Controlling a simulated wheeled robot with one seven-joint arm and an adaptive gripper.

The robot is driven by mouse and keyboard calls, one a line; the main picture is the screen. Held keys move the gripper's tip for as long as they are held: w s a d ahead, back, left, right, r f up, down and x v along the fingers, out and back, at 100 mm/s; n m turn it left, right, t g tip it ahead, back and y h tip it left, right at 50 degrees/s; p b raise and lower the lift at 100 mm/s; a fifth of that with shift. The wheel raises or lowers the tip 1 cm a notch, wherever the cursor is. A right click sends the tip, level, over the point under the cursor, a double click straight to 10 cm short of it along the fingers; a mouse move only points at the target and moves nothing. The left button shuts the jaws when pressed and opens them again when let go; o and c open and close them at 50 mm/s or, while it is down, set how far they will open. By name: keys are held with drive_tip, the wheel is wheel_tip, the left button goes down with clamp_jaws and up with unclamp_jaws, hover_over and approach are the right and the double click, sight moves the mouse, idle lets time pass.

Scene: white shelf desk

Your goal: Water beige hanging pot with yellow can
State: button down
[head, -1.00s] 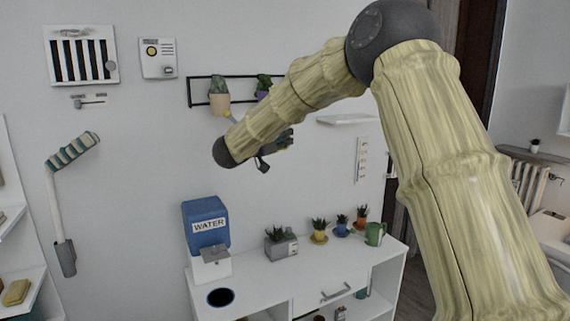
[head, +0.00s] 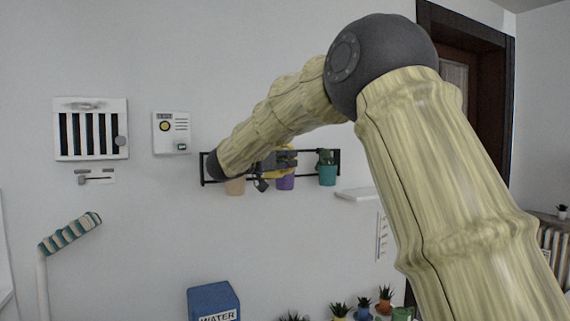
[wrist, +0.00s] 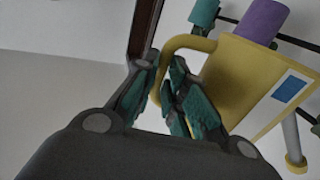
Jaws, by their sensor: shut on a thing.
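The beige hanging pot (head: 236,187) is on the black wall rack at its left end, mostly hidden behind my arm in the head view. My gripper (wrist: 164,70) is shut on the handle of the yellow can (wrist: 240,80). The can's body, blue patch and grey spout (wrist: 293,145) show at right in the wrist view. In the head view my gripper (head: 283,160) is in front of the rack, right of the beige pot. Only small yellow parts of the can show there. Whether the spout is over the beige pot is hidden.
A purple pot (head: 286,183) and a teal pot (head: 327,175) hang further right on the black rack (head: 203,168). A white wall shelf (head: 356,194) is to the right below. A blue water tank (head: 212,299) and small potted plants stand below.

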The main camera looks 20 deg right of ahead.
sight(292, 148)
drive_tip(key=r+n+p, duration=0.2)
drive_tip(key=d+r+n+p, duration=0.1)
drive_tip(key=p, duration=0.1)
drive_tip(key=shift+s+r, duration=0.1)
drive_tip(key=shift+s, duration=0.25)
drive_tip(key=shift+d, duration=0.1)
idle(0.4)
drive_tip(key=shift+w, duration=0.1)
drive_tip(key=shift+r+t+h, duration=0.15)
drive_tip(key=shift+t+h, duration=0.15)
drive_tip(key=shift+w+a+r+n, duration=0.15)
drive_tip(key=shift+w+r+n, duration=0.05)
drive_tip(key=shift+r+n, duration=0.4)
drive_tip(key=shift+w+a+r+n, duration=0.1)
drive_tip(key=shift+w+r+n, duration=0.05)
drive_tip(key=shift+r+n, duration=0.4)
drive_tip(key=shift+w+a+r+n, duration=0.2)
drive_tip(key=shift+r+n, duration=0.2)
drive_tip(key=shift+n, duration=0.35)
drive_tip(key=shift+d, duration=0.1)
idle(3.4)
